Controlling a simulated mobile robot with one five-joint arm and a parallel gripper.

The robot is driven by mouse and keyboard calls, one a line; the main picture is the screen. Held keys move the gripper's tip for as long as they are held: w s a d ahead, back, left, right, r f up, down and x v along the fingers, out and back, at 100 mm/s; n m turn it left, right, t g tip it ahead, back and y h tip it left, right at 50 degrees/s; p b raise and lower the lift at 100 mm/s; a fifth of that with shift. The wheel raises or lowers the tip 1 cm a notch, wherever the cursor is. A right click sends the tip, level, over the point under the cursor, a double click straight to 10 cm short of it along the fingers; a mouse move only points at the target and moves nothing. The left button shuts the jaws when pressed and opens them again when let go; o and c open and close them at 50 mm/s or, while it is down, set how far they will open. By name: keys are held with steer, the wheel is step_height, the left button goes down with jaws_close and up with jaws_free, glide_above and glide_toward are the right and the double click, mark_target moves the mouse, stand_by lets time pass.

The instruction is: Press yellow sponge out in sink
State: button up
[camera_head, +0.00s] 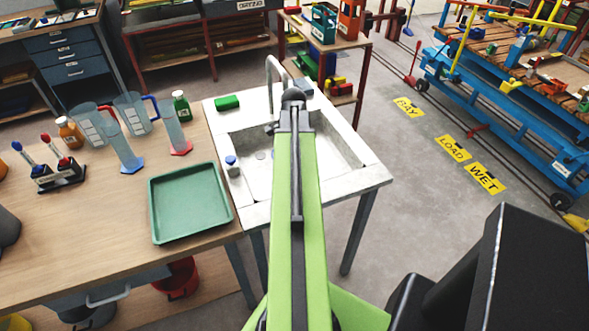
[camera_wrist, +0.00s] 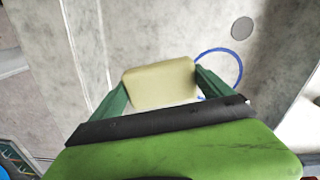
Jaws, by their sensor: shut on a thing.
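In the wrist view my gripper (camera_wrist: 161,84) is shut on the pale yellow sponge (camera_wrist: 160,84), with one green finger at each side of it. The sponge is seen over the grey sink (camera_wrist: 190,25); its height above the basin floor is hard to tell. A round dark drain (camera_wrist: 242,28) shows beyond it. In the head view the sink (camera_head: 345,148) stands at the centre, and my green arm reaches over it. My arm hides the gripper and the yellow sponge there.
A blue-capped bottle (camera_head: 231,165) stands at the basin's left side. A blue ring (camera_wrist: 238,65) lies beside the sponge in the wrist view. A green block (camera_head: 227,102) and the tap (camera_head: 270,75) are at the sink's back. A green tray (camera_head: 190,202) lies left.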

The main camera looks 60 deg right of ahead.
step_height(320, 180, down, 6)
steer(key=b, duration=0.5)
steer(key=shift+b, duration=0.35)
steer(key=shift+r, duration=0.1)
steer(key=shift+f+b, duration=0.5)
steer(key=shift+f, duration=0.05)
stand_by(1.5)
step_height(320, 180, up, 7)
steer(key=p, duration=0.7)
steer(key=shift+r, duration=0.1)
